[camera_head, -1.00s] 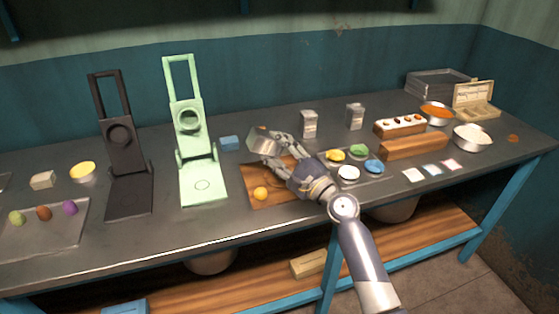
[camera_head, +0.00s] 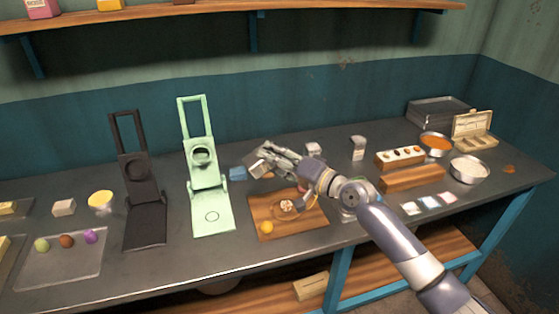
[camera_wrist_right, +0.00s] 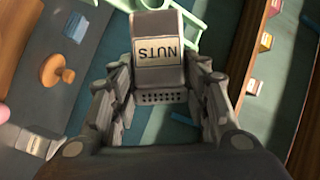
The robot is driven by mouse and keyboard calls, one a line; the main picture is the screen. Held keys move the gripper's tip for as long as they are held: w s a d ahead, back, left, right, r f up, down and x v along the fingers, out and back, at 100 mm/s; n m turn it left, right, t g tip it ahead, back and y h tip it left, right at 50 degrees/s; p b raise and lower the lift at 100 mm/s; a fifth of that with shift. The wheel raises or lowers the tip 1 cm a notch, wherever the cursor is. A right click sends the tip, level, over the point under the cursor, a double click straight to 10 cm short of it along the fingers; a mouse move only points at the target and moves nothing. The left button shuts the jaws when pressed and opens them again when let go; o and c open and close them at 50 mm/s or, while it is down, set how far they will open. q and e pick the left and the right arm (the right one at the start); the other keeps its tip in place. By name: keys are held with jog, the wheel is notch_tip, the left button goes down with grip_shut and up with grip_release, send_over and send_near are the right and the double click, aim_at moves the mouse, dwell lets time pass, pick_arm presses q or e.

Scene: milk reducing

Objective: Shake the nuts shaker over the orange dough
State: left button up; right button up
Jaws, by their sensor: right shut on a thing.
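The nuts shaker (camera_head: 256,163) is a grey box tilted over, held in the air above the back part of the wooden board (camera_head: 289,229). Its NUTS label (camera_wrist_right: 158,53) and the holes at one end show in the right wrist view. My right gripper (camera_head: 270,157) is shut on the shaker, with fingers on both sides. An orange dough ball (camera_head: 267,227) sits at the board's front left corner. A round pale and brown piece (camera_head: 288,206) lies mid-board, partly beside my wrist. My left gripper is not in view.
A green press (camera_head: 212,215) and a black press (camera_head: 145,228) stand left of the board. A blue block (camera_head: 237,173) lies behind it. A tray (camera_head: 62,266) with coloured balls is at far left. Another shaker (camera_head: 358,148) stands to the right.

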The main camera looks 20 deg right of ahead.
jog(key=r+n+p, duration=0.1)
jog(key=r+n, duration=0.1)
jog(key=a+r+n+g+h+p, duration=0.1)
jog(key=n+p, duration=0.1)
jog(key=n, duration=0.1)
jog(key=a+r+n+g+p, duration=0.1)
jog(key=r+n+p, duration=0.1)
jog(key=n, duration=0.1)
jog(key=shift+r+h, duration=0.3)
jog(key=shift+r, duration=0.05)
jog(key=n, duration=0.1)
jog(key=r+n+h, duration=0.1)
jog(key=n, duration=0.1)
jog(key=shift+a+r+n+p, duration=0.2)
jog(key=shift+a+n+p, duration=0.1)
jog(key=shift+a+p, duration=0.1)
